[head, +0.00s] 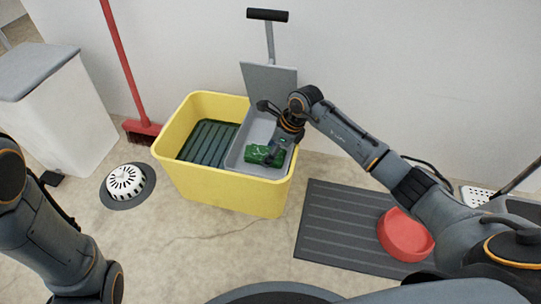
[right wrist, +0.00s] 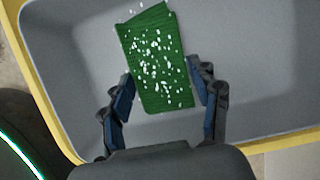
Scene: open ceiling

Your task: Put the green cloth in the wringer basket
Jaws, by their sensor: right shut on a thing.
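The green cloth (head: 258,155), folded and speckled white, is inside the grey wringer basket (head: 261,126) on the right side of the yellow mop bucket (head: 225,192). My right gripper (head: 275,150) reaches down into the basket and is shut on the cloth. In the right wrist view the cloth (right wrist: 153,60) lies between the two fingers (right wrist: 160,75), with the grey basket interior (right wrist: 255,70) around it. I cannot tell whether the cloth touches the basket floor. My left arm shows at lower left, but its gripper is out of view.
A wringer handle (head: 268,15) rises behind the basket. A red broom (head: 143,130), a white bin (head: 60,125) and a round white-topped drain (head: 126,181) are to the left. A dark ribbed mat (head: 335,225) with a red bowl (head: 405,235) lies right. Floor in front is clear.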

